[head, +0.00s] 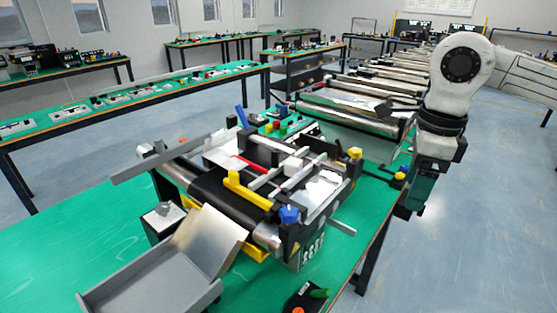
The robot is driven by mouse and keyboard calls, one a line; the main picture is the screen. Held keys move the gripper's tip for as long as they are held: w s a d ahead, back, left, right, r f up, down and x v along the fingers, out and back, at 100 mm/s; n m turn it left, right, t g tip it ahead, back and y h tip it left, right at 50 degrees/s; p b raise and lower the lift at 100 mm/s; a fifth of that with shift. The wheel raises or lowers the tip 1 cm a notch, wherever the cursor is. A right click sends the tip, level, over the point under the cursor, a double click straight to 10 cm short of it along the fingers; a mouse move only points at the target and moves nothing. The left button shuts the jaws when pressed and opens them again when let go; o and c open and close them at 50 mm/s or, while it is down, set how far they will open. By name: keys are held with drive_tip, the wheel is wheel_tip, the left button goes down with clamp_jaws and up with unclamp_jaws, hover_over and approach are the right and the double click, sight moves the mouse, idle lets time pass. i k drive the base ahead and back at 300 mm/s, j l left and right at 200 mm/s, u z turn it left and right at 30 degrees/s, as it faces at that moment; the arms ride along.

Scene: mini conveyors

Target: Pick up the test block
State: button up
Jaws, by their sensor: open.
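I cannot pick out the test block for certain. A small pale block (292,164) shows among the rails on the near mini conveyor (212,187); a small grey piece (163,209) sits on a black-and-white box at the conveyor's left. Either might be it, but both are too small to tell. My gripper (406,211) appears to hang at the lower end of my arm, beyond the right edge of the green table. It is apart from the conveyor and seems to hold nothing. Its fingers are dark and hard to make out.
A grey metal chute and tray (165,280) stand at the conveyor's front left. A yellow bar (246,188) and blue knob (289,214) rise from the conveyor. The green table (60,265) is clear at left. More conveyors (345,101) run behind.

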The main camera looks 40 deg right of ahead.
sight(292, 165)
drive_tip(key=i, duration=1)
